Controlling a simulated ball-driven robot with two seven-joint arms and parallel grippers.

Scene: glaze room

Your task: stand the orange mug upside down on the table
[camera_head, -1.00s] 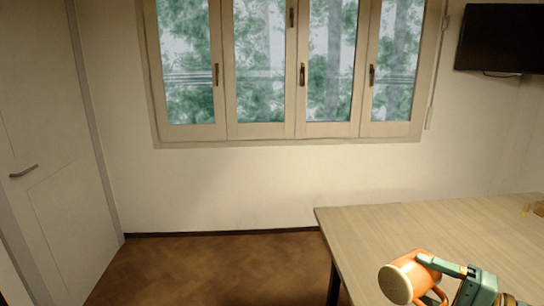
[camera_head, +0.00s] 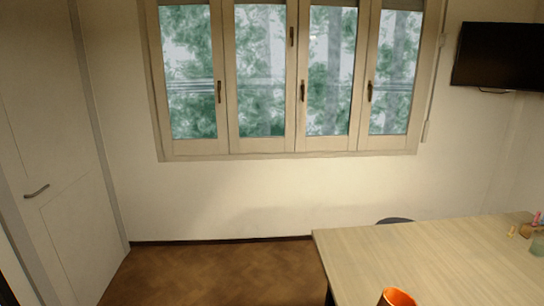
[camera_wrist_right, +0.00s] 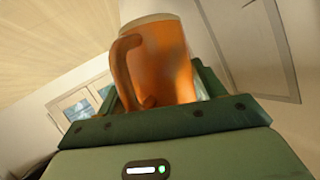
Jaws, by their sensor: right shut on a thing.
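The orange mug (camera_head: 397,299) shows at the bottom edge of the head view, cut off by the frame, in front of the table's near left part. What appears to be its open mouth, with an orange inside, faces up towards the camera. In the right wrist view the mug (camera_wrist_right: 165,65) sits between the green fingers of my right gripper (camera_wrist_right: 160,88), which is shut on it. Its handle is on the left, and its pale far end points away from the palm. The table (camera_head: 430,258) is wooden. My left gripper is not in view.
Small coloured items (camera_head: 530,228) and a pale green vessel (camera_head: 538,246) stand at the table's right side. A dark rounded thing (camera_head: 395,221), perhaps a chair back, shows behind the table's far edge. The middle of the tabletop is clear.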

